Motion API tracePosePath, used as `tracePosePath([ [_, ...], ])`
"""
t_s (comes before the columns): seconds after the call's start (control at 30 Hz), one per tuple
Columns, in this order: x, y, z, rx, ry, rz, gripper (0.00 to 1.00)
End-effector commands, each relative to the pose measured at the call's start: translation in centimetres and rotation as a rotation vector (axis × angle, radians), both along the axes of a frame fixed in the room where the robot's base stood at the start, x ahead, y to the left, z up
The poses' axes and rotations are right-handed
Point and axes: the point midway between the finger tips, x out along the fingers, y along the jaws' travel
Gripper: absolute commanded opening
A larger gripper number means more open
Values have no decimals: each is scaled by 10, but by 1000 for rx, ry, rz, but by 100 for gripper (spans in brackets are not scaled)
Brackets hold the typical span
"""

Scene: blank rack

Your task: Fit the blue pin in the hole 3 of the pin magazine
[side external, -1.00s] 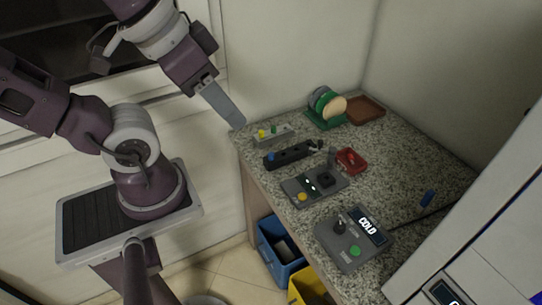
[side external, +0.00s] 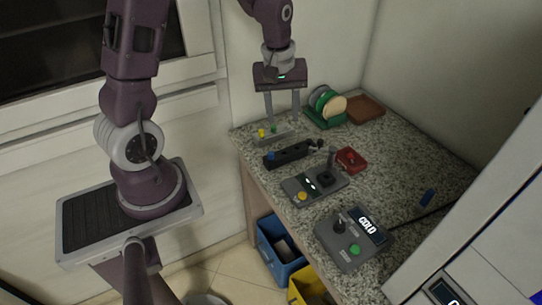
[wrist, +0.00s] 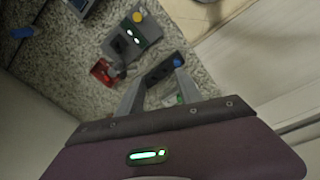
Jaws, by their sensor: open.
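A small light grey block with a yellow and a green top (side external: 265,138) stands at the counter's back left and looks like the pin magazine; its hole numbers are too small to read. A long black block (side external: 292,154) in front of it carries a blue round top (side external: 270,156) at its left end, also in the wrist view (wrist: 177,62). A separate short blue piece (side external: 427,197) lies on the counter at right. I cannot tell which blue thing is the pin. My gripper (side external: 282,120) is open and empty, pointing down over the grey block, which its fingers partly hide.
A green rack with discs (side external: 325,105) and a brown tray (side external: 365,109) stand behind. A red box (side external: 351,160), a grey device with a yellow button (side external: 303,196) and a joystick panel (side external: 355,243) stand forward. The right of the counter is mostly clear.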

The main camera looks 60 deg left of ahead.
Motion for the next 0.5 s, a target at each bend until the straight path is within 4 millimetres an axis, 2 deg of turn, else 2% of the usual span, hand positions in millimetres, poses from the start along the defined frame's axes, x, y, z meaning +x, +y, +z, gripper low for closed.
tracePosePath([
  [0.03,3,14,-29,-18,41,92,43],
  [0.13,5,34,-71,-38,85,238,43],
  [0.27,4,43,-96,-45,106,315,43],
  [0.5,-2,49,-132,-48,110,322,43],
])
